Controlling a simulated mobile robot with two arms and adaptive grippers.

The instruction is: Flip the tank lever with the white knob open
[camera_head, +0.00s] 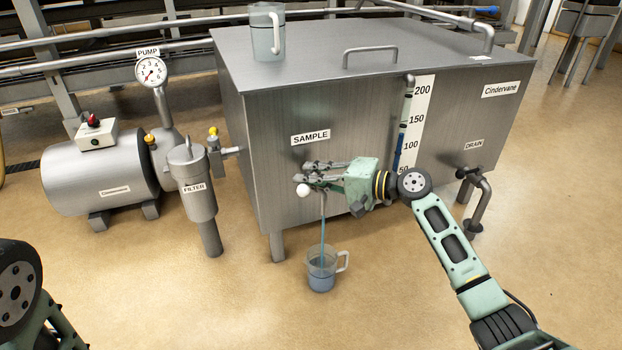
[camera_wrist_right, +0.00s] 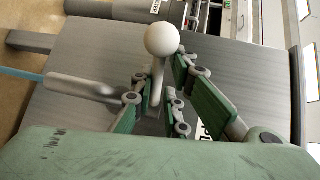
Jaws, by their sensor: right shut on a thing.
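The tank lever with the white knob (camera_head: 303,190) is on the front of the steel tank (camera_head: 285,85), below the SAMPLE label (camera_head: 310,138). My right gripper (camera_head: 307,177) is shut on the lever. In the right wrist view, its green-padded fingers (camera_wrist_right: 163,92) are around the lever's stem just below the white knob (camera_wrist_right: 161,40). A thin blue stream (camera_head: 323,228) runs down from the sample spout (camera_wrist_right: 82,88) into a clear jug (camera_head: 322,268) on the floor, which holds some bluish liquid. My left gripper is out of view.
A second jug (camera_head: 266,38) stands on the tank top. To the left are the filter (camera_head: 195,190) and the pump cylinder (camera_head: 100,175). The drain pipe (camera_head: 480,205) is right of my right arm. The floor in front is clear apart from the jug.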

